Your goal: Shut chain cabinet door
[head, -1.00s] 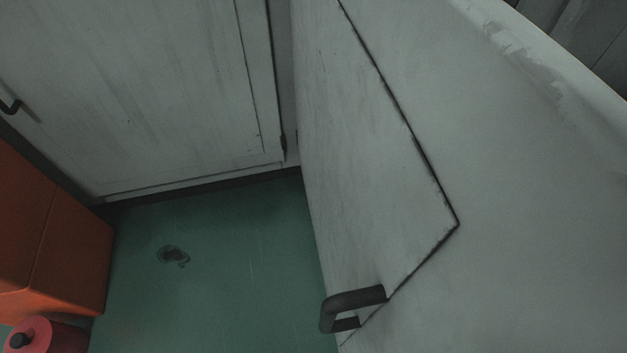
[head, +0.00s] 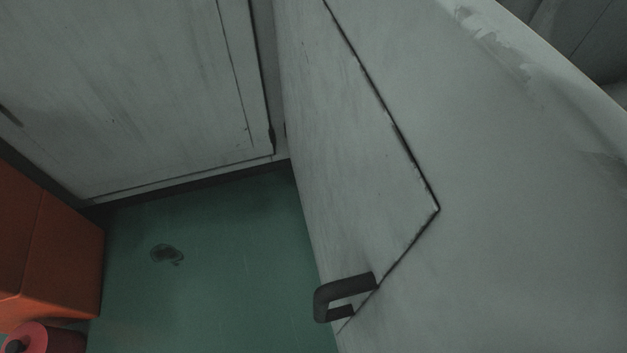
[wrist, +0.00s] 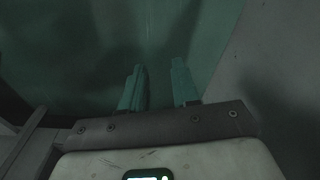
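A pale, worn cabinet panel (head: 345,160) with a dark outlined door edge fills the middle right of the head view. A dark bar handle (head: 340,295) sticks out near its lower corner. Another pale cabinet door (head: 120,90) at the upper left lies flush in its frame, with part of a dark handle at the left edge. I cannot tell which one is the chain cabinet. In the wrist view my gripper (wrist: 158,85) has its two fingers apart with nothing between them, over green floor. My gripper does not show in the head view.
Green floor (head: 210,250) with a dark stain lies open between the cabinets. An orange box (head: 45,250) and a red round object (head: 40,338) stand at the left. In the wrist view, a grey surface (wrist: 275,70) rises close on the right of my gripper.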

